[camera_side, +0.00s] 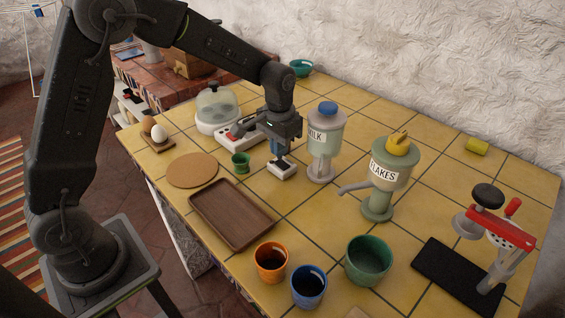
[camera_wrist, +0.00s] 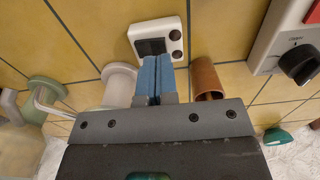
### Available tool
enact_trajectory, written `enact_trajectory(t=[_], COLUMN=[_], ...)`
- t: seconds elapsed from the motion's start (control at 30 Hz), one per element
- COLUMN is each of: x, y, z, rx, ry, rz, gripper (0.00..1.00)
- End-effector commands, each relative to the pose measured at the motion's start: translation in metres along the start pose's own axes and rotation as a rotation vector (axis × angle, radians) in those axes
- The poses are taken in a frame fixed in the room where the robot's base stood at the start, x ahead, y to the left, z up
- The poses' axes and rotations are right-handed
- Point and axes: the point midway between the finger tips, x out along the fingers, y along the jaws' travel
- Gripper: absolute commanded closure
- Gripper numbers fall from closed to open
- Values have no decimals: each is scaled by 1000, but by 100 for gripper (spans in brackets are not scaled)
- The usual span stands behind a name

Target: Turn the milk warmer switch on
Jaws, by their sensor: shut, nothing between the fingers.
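My gripper (camera_side: 275,150) points down over the counter, its blue fingertips (camera_wrist: 158,80) pressed together with nothing between them. In the side view they are just above a small white box (camera_side: 282,170); in the wrist view this box (camera_wrist: 157,39) shows a dark panel and two dark round knobs. A white unit with a red part (camera_side: 236,132) is left of my gripper. In the wrist view a white panel (camera_wrist: 275,35) with a black knob (camera_wrist: 299,62) and a red corner is at upper right. I cannot tell which one is the milk warmer, nor any switch's setting.
The MILK dispenser (camera_side: 322,150) stands close right of my gripper, with the FLAKES dispenser (camera_side: 385,180) beyond. A green egg cup (camera_side: 241,163), a wooden tray (camera_side: 222,204) and a domed cooker (camera_side: 215,108) are left. Several cups stand in front. A brown cylinder (camera_wrist: 205,76) is beside my fingers.

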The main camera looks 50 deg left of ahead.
Motion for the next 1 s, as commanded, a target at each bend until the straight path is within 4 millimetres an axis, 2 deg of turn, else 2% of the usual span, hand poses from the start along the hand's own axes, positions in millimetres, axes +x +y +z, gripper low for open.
enact_trajectory(t=[1.0], x=[15], y=[0], z=[0], rx=[0], ry=[-1], rz=[0], gripper=[100])
